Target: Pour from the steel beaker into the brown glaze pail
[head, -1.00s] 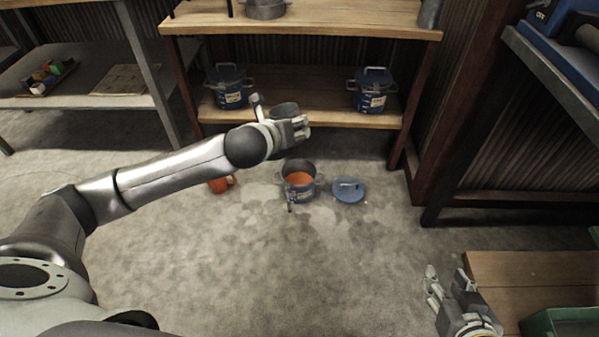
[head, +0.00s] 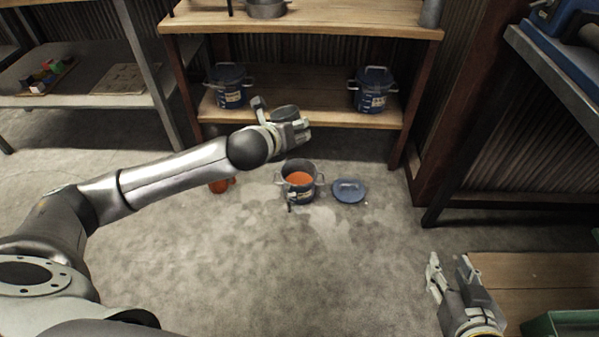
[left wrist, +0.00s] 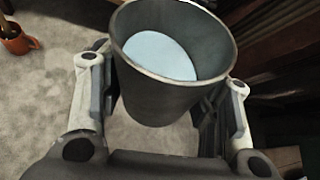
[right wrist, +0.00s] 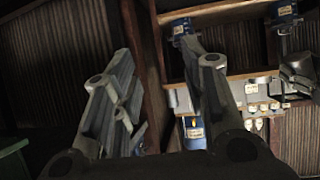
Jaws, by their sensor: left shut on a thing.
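My left gripper (head: 290,125) is shut on the steel beaker (head: 284,112), a grey metal cup. The left wrist view shows the beaker (left wrist: 165,95) from above, roughly upright, with pale bluish liquid inside. An open pail (head: 299,196) with orange-brown contents stands on the floor, lower in the head view than the beaker; I take it for the brown glaze pail, but its label is too small to read. The beaker is apart from the pail. My right gripper (head: 449,262) is open and empty at lower right, its fingers apart in the right wrist view (right wrist: 160,95).
A blue lid (head: 348,190) lies on the floor right of the pail. An orange mug (head: 220,186) stands to the left, partly behind my arm. Two lidded blue pails (head: 229,95) (head: 371,98) stand on the lower shelf (head: 305,112).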

